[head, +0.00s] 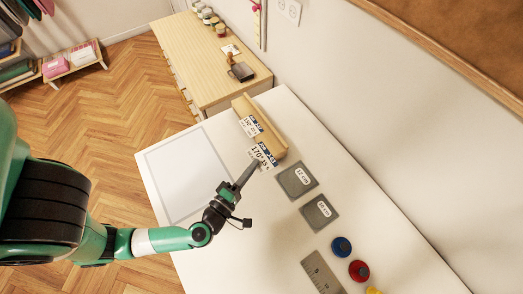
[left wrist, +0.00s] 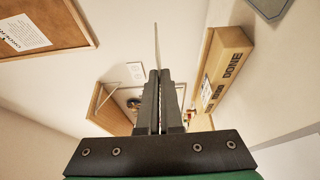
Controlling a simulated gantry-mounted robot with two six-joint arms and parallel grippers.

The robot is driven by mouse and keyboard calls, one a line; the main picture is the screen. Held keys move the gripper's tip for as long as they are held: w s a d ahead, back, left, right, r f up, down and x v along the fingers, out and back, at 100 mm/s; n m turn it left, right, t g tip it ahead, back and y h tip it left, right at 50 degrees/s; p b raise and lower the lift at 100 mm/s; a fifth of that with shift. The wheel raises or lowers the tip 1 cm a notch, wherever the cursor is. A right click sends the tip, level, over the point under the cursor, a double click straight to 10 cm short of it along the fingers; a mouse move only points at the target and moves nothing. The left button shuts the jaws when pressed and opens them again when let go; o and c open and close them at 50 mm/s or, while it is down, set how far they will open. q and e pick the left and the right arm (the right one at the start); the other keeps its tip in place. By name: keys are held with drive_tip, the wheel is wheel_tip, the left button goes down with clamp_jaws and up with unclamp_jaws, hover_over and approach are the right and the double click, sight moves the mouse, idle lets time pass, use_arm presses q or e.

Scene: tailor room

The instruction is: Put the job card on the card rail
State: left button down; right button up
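A white job card (head: 264,157) with dark print, "170" readable, stands at the near end of the wooden card rail (head: 271,120). My left gripper (head: 252,167) is at that card, its fingers shut on it. In the left wrist view the shut fingers (left wrist: 160,80) hold the thin card (left wrist: 156,45), seen edge-on. The rail (left wrist: 228,65), lettered "DONE", is to the right of the fingers there; the card looks apart from it in that view. Another white card (head: 251,126) stands against the rail's left side. The right gripper is not in view.
A pale sheet or mat (head: 188,172) lies left of the rail on the white table. Grey labelled squares (head: 297,180), blue (head: 341,247) and red (head: 359,271) round items and a metal ruler (head: 322,272) lie toward the front. A wooden cabinet (head: 205,65) stands behind.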

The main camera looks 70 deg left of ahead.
use_arm(q)
drive_tip(key=w+a+f+b, duration=0.5)
drive_tip(key=a+f+b, duration=0.2)
drive_tip(key=a, duration=0.1)
drive_tip(key=shift+w+a+f, duration=0.2)
drive_tip(key=shift+a+f, duration=0.2)
drive_tip(key=f+b, duration=0.4)
drive_tip(key=shift+w+a+f, duration=0.15)
drive_tip(key=shift+a, duration=0.15)
drive_tip(key=shift+r, duration=0.2)
drive_tip(key=shift+f, duration=0.2)
drive_tip(key=c, duration=1.1)
unclamp_jaws()
drive_tip(key=shift+r, duration=0.15)
